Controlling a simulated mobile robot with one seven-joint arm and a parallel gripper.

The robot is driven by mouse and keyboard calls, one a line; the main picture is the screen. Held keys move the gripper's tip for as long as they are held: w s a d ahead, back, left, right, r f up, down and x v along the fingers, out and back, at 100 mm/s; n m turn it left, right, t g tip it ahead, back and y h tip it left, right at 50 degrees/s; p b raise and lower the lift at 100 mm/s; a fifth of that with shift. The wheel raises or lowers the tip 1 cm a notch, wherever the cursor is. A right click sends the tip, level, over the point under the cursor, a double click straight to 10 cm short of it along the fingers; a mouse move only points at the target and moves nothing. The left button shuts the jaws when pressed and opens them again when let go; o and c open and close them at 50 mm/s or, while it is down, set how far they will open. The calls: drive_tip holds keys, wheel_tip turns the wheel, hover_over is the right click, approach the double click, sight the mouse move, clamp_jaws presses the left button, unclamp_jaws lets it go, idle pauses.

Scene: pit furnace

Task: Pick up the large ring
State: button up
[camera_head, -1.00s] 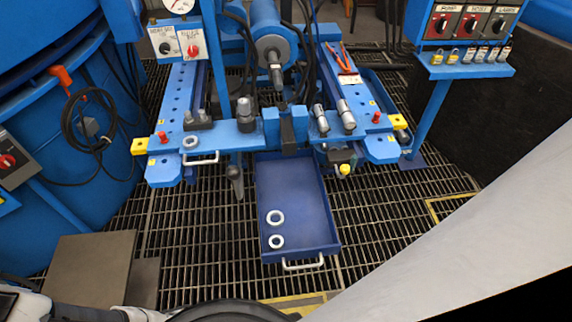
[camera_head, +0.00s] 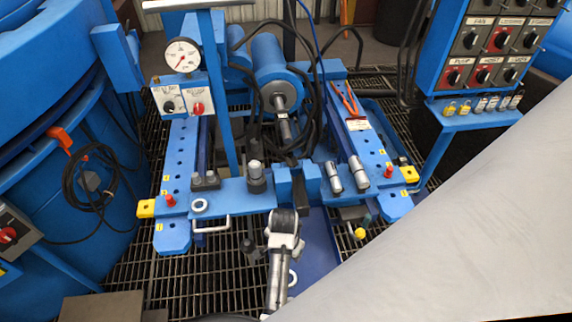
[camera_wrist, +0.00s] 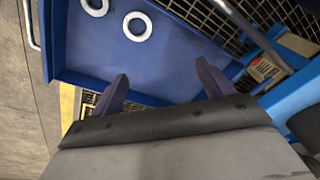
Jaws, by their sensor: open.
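Two pale rings lie flat in the blue tray (camera_wrist: 178,52) in the wrist view. The large ring (camera_wrist: 126,27) appears to be the one farther from the tray handle. The smaller ring (camera_wrist: 96,14) is cut by the top edge. My gripper (camera_wrist: 161,68) is open and empty over the tray, its two dark fingers apart, with both rings beyond the fingertips. In the head view my arm covers much of the tray (camera_head: 318,245). One ring (camera_head: 295,279) shows partly beside the arm; which one I cannot tell.
Another ring (camera_head: 200,206) lies on the blue cross beam (camera_head: 235,192) behind the tray. A fixture with a gauge (camera_head: 183,55) stands at the back. A control panel (camera_head: 495,45) is at right, a blue furnace wall (camera_head: 60,190) at left. Metal grating surrounds the tray.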

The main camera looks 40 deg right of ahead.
drive_tip(key=shift+m+g+y, duration=0.4)
drive_tip(key=shift+m+g, duration=0.1)
drive_tip(key=shift+m, duration=0.1)
drive_tip(key=s+f, duration=0.1)
drive_tip(key=f, duration=0.2)
drive_tip(key=s+f, duration=0.1)
drive_tip(key=f, duration=0.2)
drive_tip(key=s+f, duration=0.2)
drive_tip(key=f, duration=0.2)
drive_tip(key=shift+a+f, duration=0.1)
drive_tip(key=shift+a, duration=0.05)
drive_tip(key=shift+w+a+f, duration=0.15)
drive_tip(key=shift+w+f, duration=0.05)
drive_tip(key=shift+f, duration=1.3)
drive_tip(key=shift+w+a+f, duration=0.1)
drive_tip(key=shift+w+f, duration=0.05)
drive_tip(key=shift+f, duration=1.35)
drive_tip(key=c, duration=1.1)
drive_tip(key=shift+c, duration=0.4)
drive_tip(key=shift+r, duration=0.15)
wheel_tip(320, 180, up, 20)
